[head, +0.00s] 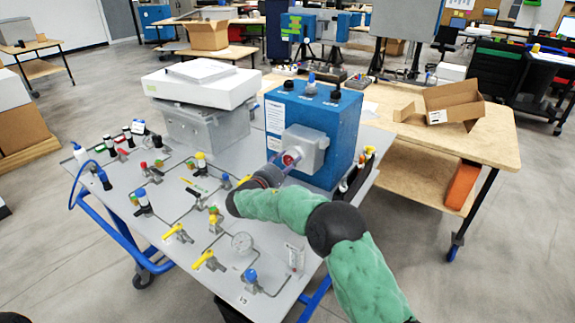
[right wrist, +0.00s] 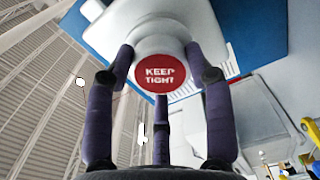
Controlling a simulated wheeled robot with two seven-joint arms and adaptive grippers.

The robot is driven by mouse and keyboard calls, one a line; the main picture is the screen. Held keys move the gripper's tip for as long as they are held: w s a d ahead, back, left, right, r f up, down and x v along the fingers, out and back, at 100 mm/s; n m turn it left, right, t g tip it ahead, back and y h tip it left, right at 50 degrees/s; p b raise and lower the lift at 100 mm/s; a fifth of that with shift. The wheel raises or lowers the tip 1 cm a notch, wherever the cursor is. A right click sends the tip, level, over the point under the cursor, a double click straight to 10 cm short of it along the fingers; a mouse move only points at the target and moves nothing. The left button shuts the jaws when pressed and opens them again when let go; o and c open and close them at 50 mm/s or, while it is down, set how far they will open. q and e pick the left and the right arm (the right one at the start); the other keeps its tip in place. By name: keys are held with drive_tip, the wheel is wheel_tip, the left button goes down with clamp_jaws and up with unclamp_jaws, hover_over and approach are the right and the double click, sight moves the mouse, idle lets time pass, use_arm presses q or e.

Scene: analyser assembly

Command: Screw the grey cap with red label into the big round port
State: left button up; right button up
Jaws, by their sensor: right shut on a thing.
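The grey cap (right wrist: 158,42) with its round red label (right wrist: 160,73) reading "KEEP TIGHT" faces my right wrist camera. My right gripper (right wrist: 159,62) is shut on it, with purple fingers around its sides. In the head view the right gripper (head: 281,164) is at the light grey housing (head: 312,147) on the front of the blue analyser box (head: 333,121), and the red label (head: 291,157) shows between the fingers. The big round port is hidden behind the cap; I cannot tell how deep the cap sits in it. My left gripper is not in view.
A grey bin with a white lid (head: 203,84) stands left of the blue box. A wooden table (head: 480,139) with an open carton (head: 455,104) is behind right.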

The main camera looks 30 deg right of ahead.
drive_tip(key=m, duration=0.5)
drive_tip(key=shift+d+r+m, duration=0.1)
drive_tip(key=shift+r+m, duration=0.05)
drive_tip(key=shift+m, duration=0.15)
drive_tip(key=m, duration=0.6)
drive_tip(key=o, duration=1.3)
drive_tip(key=shift+o, duration=0.2)
